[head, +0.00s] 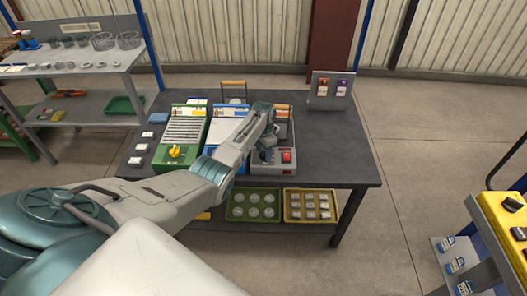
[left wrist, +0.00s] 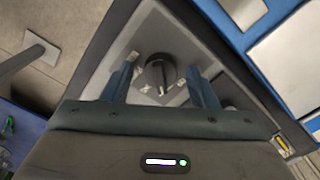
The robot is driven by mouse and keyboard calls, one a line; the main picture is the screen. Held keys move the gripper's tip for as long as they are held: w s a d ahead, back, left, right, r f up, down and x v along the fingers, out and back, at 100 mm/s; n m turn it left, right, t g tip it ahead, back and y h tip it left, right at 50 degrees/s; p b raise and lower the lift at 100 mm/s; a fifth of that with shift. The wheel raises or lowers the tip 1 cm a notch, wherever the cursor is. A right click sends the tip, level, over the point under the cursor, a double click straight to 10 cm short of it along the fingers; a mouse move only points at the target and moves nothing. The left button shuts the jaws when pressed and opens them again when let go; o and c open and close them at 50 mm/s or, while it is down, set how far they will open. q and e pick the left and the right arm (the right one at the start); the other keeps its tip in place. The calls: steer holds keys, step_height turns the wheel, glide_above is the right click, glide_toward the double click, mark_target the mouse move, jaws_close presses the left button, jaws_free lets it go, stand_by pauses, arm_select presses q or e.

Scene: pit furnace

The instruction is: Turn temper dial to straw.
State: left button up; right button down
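The temper dial (left wrist: 160,74) is a dark round knob with a raised ridge on a light grey panel face, seen in the left wrist view. Small white marks sit around it, too small to read. My left gripper (left wrist: 160,88) is open, with one finger on each side of the dial. I cannot tell whether the fingers touch it. In the head view my left gripper (head: 267,155) points down over the grey control box (head: 259,168), and my arm hides the dial. My right gripper is in neither view.
A red button (head: 287,156) is on the same box, right of my gripper. A blue-and-white panel (head: 229,122) and a green panel with a yellow knob (head: 175,151) stand to the left. The dark table (head: 335,150) is clear on the right. A small sign board (head: 331,91) stands behind.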

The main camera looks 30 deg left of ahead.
arm_select(q)
steer(key=shift+r, duration=0.1)
step_height(320, 180, up, 11)
steer(key=b, duration=0.1)
steer(key=shift+f, duration=0.2)
stand_by(0.5)
